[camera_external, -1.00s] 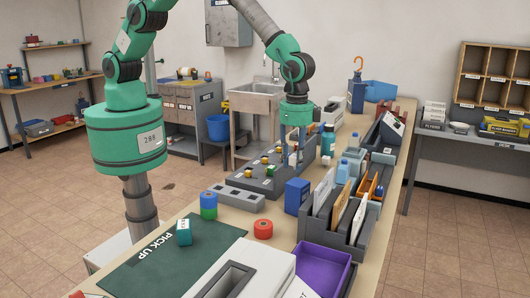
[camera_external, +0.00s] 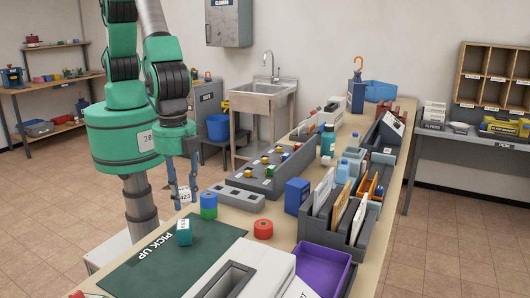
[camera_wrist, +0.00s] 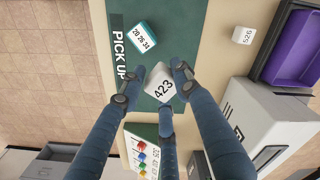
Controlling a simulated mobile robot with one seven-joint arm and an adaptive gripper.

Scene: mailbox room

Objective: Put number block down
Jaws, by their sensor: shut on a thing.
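My gripper (camera_external: 182,183) has blue fingers and is shut on a small white number block (camera_external: 184,196) marked 423. In the wrist view the block (camera_wrist: 164,85) sits between the fingertips (camera_wrist: 160,80), number facing the camera. In the external view it is held left of the blue-and-green cylinder, by the table's left edge. The dark green PICK UP mat (camera_external: 150,265) lies nearer the camera. A teal block (camera_external: 184,233) stands on the mat and shows the numbers 20 26 34 in the wrist view (camera_wrist: 142,35). The gap under the held block is hard to tell.
A blue-and-green cylinder (camera_external: 208,206) stands close to my gripper. Another white block (camera_wrist: 243,35) shows in the wrist view. Much of the mat is bare.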

